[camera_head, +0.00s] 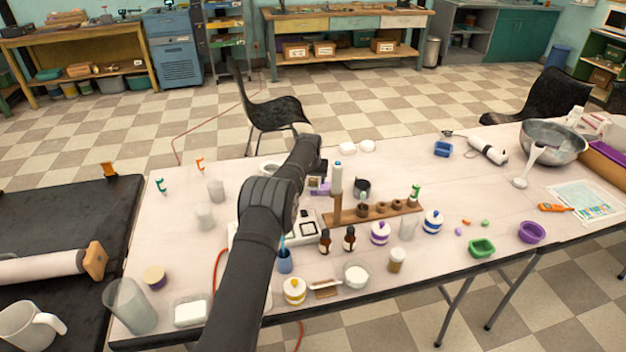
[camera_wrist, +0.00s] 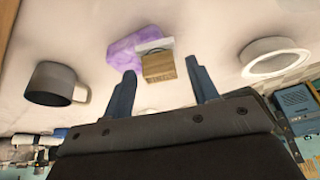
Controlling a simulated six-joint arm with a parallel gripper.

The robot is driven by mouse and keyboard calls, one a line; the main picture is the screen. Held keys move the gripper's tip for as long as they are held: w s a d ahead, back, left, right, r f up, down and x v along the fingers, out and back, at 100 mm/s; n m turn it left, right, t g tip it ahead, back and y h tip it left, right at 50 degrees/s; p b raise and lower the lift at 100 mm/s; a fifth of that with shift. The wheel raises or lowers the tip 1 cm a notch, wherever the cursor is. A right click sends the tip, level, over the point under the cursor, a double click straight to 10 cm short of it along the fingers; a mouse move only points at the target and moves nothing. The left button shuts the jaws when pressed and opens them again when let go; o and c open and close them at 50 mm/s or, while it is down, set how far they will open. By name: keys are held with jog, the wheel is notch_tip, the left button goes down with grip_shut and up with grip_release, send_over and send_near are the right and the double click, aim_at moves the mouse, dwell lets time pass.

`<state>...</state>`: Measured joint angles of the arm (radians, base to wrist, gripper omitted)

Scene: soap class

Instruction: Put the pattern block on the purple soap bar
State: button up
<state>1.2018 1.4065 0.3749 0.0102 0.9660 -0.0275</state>
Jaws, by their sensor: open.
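The purple soap bar (camera_wrist: 127,51) lies on the white table in the wrist view; part of it also shows beyond my arm in the head view (camera_head: 322,190). The pattern block (camera_wrist: 158,68) is a small wooden block with a pale grey-white part. It overlaps the soap bar's right end in the wrist view; I cannot tell whether it rests on it. My gripper (camera_wrist: 163,84) is open, its two dark blue fingers on either side of the block's near end in the picture, with clear gaps. In the head view my arm hides much of this spot.
A grey mug (camera_wrist: 52,82) stands left of the soap in the wrist view, and a white round dish (camera_wrist: 273,60) lies right. In the head view a wooden rack (camera_head: 385,212), dropper bottles (camera_head: 350,240) and striped jars (camera_head: 433,222) crowd the right. The table's back left is fairly clear.

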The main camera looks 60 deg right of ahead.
jog(key=v, duration=1.1)
jog(key=shift+r, duration=0.4)
jog(key=shift+a, duration=0.15)
jog(key=x, duration=1.2)
jog(key=shift+s+f, duration=0.1)
jog(key=shift+r, duration=0.95)
jog(key=shift+f, duration=0.1)
